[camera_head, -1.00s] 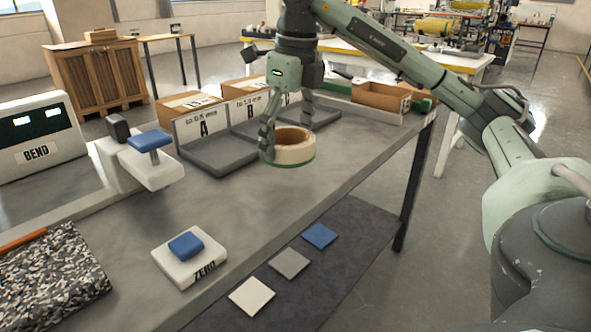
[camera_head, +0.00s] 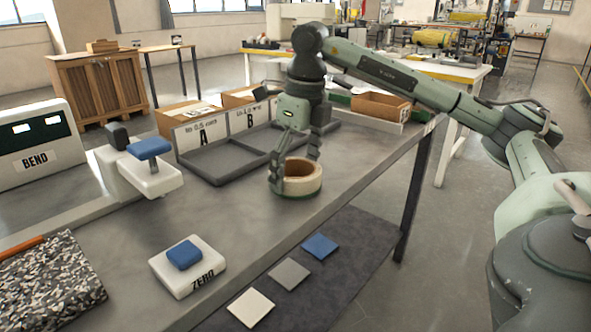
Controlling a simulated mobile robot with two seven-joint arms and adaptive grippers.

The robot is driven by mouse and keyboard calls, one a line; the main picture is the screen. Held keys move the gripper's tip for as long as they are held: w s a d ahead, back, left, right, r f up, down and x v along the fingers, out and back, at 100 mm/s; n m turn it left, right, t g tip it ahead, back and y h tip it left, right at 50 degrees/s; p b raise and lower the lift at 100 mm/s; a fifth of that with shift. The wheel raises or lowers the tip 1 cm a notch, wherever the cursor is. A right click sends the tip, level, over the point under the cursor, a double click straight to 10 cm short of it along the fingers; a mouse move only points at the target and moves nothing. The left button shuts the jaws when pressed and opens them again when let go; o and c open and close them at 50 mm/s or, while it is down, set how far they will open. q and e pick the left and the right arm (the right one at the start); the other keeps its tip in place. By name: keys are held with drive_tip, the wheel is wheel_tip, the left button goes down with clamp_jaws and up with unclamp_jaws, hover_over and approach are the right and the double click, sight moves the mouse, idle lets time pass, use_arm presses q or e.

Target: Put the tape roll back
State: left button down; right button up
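The tape roll (camera_head: 302,186) is a tan and cream ring near the front edge of the grey bench, right of the trays. My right gripper (camera_head: 295,165) is over it, one finger against its left side and the other at its far side, closed on the roll. I cannot tell whether the roll touches the bench top or is just above it. My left gripper is not in view.
Grey trays marked A (camera_head: 208,134) and B (camera_head: 250,117) stand behind the roll. A BEND machine (camera_head: 35,160), a ZERO block (camera_head: 203,277) and a speckled sheet (camera_head: 45,290) are at the left. The bench (camera_head: 235,215) is clear between the ZERO block and the roll.

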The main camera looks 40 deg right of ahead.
drive_tip(key=shift+o, duration=0.9)
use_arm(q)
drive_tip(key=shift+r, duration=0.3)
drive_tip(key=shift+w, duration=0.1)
use_arm(e)
drive_tip(key=shift+r, duration=0.1)
drive_tip(key=shift+r, duration=0.2)
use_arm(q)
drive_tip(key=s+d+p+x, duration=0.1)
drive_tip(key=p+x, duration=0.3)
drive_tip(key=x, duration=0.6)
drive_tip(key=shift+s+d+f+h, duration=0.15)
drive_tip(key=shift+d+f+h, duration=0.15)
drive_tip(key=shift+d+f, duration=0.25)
use_arm(e)
wheel_tip(320, 180, up, 12)
drive_tip(key=s, duration=0.1)
drive_tip(key=shift+s+f, duration=0.15)
drive_tip(key=shift+s, duration=0.05)
drive_tip(key=shift+d, duration=0.1)
